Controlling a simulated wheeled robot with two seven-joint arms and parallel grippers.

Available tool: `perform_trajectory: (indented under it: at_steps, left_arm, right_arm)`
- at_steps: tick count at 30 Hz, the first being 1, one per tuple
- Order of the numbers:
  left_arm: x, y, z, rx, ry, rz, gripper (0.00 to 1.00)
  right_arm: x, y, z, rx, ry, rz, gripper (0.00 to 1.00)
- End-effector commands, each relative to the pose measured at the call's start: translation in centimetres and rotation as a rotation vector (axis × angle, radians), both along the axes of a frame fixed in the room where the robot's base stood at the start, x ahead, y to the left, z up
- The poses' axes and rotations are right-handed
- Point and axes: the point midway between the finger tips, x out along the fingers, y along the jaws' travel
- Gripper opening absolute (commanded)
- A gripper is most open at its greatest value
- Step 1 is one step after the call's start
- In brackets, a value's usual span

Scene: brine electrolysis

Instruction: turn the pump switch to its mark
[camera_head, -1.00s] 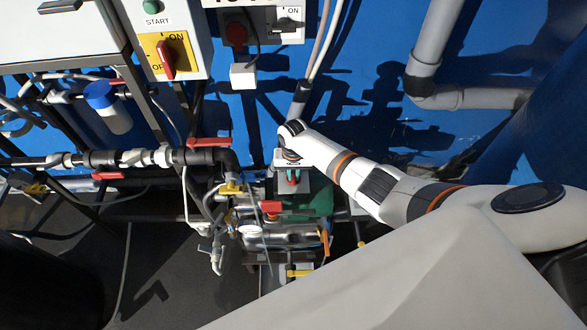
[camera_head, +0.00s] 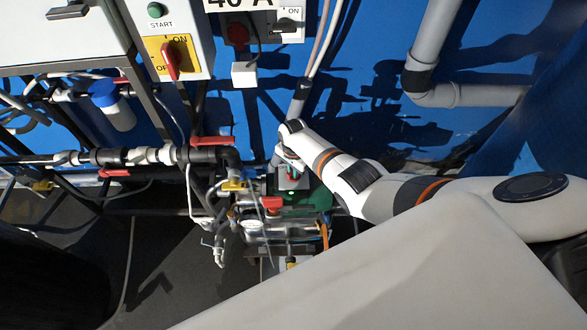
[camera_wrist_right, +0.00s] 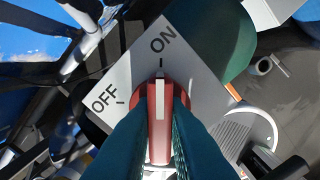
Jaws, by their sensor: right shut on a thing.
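The pump switch is a red knob (camera_wrist_right: 160,98) with a white pointer line, on a light plate (camera_wrist_right: 203,88) marked ON and OFF in the right wrist view. The white line points at the short tick under ON. The OFF tick lies to its left. The teal fingers of my right gripper (camera_wrist_right: 163,125) are shut on the knob, one on each side, and hide part of it. In the head view my right gripper (camera_head: 290,168) reaches down to the switch box (camera_head: 294,183), and the knob is mostly hidden there. My left gripper is not in view.
A panel with another red ON/OFF switch (camera_head: 171,58) and a green START button (camera_head: 155,10) hangs at upper left. Pipes with red-handled valves (camera_head: 212,140) run left of the switch. A metal pump body (camera_head: 290,232) lies just below it.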

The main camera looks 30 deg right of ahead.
Motion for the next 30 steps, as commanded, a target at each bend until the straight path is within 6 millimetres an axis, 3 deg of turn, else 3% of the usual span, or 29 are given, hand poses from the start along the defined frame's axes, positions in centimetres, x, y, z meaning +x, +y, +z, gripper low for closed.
perform_trajectory:
  at_steps: [17,18,22,30]
  left_arm:
    - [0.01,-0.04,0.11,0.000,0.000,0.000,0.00]
    - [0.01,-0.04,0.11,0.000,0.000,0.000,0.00]
    - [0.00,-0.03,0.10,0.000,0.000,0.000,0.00]
    - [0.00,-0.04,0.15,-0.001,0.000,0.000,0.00]
  right_arm:
    - [0.11,-0.10,0.08,-0.002,-0.003,-0.037,0.00]
    - [0.11,-0.10,0.09,-0.002,-0.003,-0.037,0.14]
    - [0.10,-0.09,0.08,-0.001,-0.003,-0.036,0.35]
    - [0.05,-0.04,0.10,-0.001,-0.001,-0.034,0.35]
